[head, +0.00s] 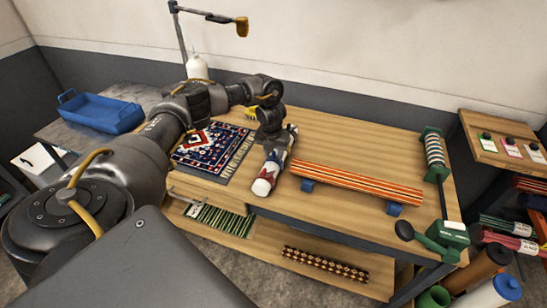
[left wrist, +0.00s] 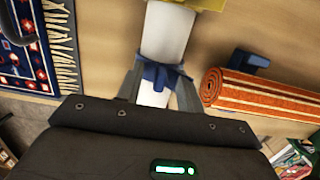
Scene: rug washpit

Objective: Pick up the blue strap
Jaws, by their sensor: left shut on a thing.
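The blue strap (left wrist: 160,73) shows in the left wrist view, lying across a pale roll (left wrist: 167,32) between my left gripper's fingers. My left gripper (left wrist: 160,92) is shut on the strap, one grey finger on each side. I cannot tell whether the strap runs all the way around the roll. In the head view my left gripper (head: 272,138) is over the far part of a rolled rug (head: 265,184) with a white, red and blue pattern, and the strap is hidden there. My right gripper is in neither view.
A flat patterned rug (head: 210,146) lies left of the roll. An orange striped roll (head: 357,183) rests on blue supports (head: 308,186) to the right. A green-ended stand (head: 435,155) is at the bench's right end. A blue tray (head: 100,112) sits at the left. The bench's (head: 390,150) back right is clear.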

